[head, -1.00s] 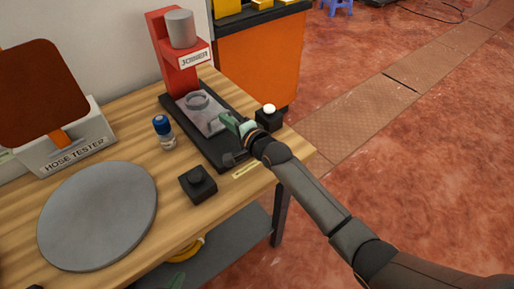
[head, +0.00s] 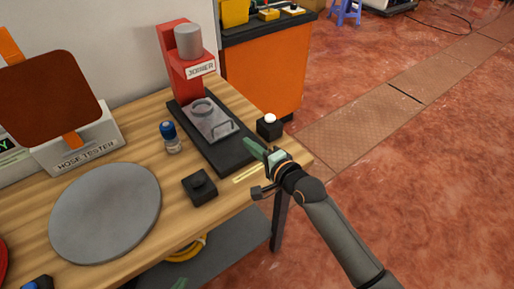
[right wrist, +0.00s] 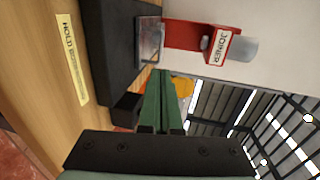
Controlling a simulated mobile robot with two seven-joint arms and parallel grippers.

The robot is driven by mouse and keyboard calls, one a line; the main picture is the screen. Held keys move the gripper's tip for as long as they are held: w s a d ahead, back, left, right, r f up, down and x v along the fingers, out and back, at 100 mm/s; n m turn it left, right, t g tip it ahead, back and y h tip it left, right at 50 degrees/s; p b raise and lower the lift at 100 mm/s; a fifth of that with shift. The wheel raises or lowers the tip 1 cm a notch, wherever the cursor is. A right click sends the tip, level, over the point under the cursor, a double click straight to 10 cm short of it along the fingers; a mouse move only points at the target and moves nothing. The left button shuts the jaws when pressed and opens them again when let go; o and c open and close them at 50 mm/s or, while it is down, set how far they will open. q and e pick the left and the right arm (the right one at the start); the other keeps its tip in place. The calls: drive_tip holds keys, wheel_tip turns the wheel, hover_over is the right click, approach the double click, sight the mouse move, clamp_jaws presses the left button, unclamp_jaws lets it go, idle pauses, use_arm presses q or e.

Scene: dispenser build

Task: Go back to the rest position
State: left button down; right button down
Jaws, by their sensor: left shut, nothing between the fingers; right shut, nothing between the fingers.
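My right gripper (head: 256,148) is in the head view at the right front edge of the table, its green fingers just right of the joiner's black base. The fingers are together and hold nothing. In the right wrist view the closed green fingers (right wrist: 159,100) point toward the red joiner (right wrist: 205,40). The joiner (head: 184,72) stands upright at the back of the table, with a clear fixture plate (head: 213,124) on its base.
The wooden table (head: 130,140) carries a round grey plate (head: 105,213), a black button box (head: 199,187), a white-button box (head: 269,126), a blue-capped bottle (head: 171,137) and the hose tester (head: 85,150). Open red floor (head: 420,190) lies to the right.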

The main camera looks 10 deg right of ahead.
drive_tip(key=s+d+f+n+g+h, duration=0.1)
drive_tip(key=s+d+f+n, duration=0.3)
drive_tip(key=s, duration=0.5)
drive_tip(key=s+d+f+n+g+h+p, duration=0.1)
drive_tip(key=s+d+f+n, duration=0.3)
drive_tip(key=s+f, duration=0.4)
drive_tip(key=s+d+f+n+g+h+p, duration=0.1)
drive_tip(key=s+d+f+n+g+h, duration=0.1)
drive_tip(key=s+f+n, duration=0.4)
drive_tip(key=s+d+h, duration=0.1)
drive_tip(key=s+d, duration=0.1)
drive_tip(key=s, duration=0.2)
drive_tip(key=shift+s+d, duration=0.15)
drive_tip(key=shift+d, duration=0.2)
